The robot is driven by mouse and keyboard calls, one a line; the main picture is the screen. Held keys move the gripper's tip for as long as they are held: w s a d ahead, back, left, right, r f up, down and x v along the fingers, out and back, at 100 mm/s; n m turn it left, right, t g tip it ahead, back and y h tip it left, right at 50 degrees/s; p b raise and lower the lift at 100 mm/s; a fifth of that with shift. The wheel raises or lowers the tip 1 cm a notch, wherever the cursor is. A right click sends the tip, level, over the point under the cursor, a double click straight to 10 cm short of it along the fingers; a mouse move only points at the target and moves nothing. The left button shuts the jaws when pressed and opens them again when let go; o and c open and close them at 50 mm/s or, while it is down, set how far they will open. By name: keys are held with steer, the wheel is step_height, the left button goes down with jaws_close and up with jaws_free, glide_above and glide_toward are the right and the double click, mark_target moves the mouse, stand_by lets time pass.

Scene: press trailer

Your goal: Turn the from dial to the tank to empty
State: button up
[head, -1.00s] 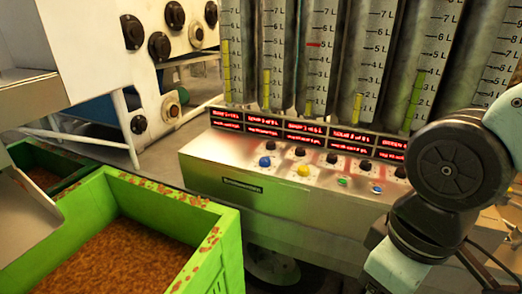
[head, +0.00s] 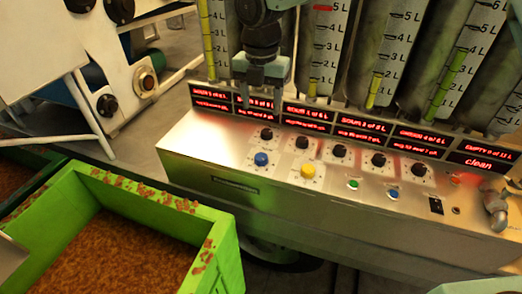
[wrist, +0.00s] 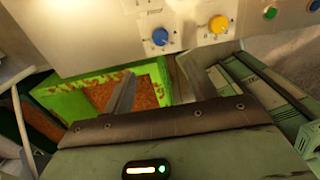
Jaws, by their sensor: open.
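The control box (head: 200,150) has a blue dial (head: 261,158) and a yellow dial (head: 307,171) on its sloping top. I cannot read which is the from dial. Both also show in the wrist view, the blue dial (wrist: 160,37) and the yellow dial (wrist: 219,24). Several black knobs (head: 340,151) sit behind them. Red displays (head: 308,114) run along the back; the far right display (head: 484,158) reads "EMPTY 0 of 12 L" and "clean". My gripper (head: 262,106) is open and empty, pointing down above the box's back left, behind the blue dial in the head view.
Gauge columns (head: 385,50) marked in litres stand behind the displays. Green (head: 353,184) and blue (head: 393,194) push buttons lie right of the dials. A green crate (head: 215,255) of brown pulp stands at the front left. A metal tap (head: 496,205) is at the right end.

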mark_target(261, 156)
step_height(261, 156, down, 17)
steer(key=p, duration=0.2)
steer(key=shift+s+p, duration=0.1)
steer(key=shift+p, duration=0.3)
steer(key=c, duration=1)
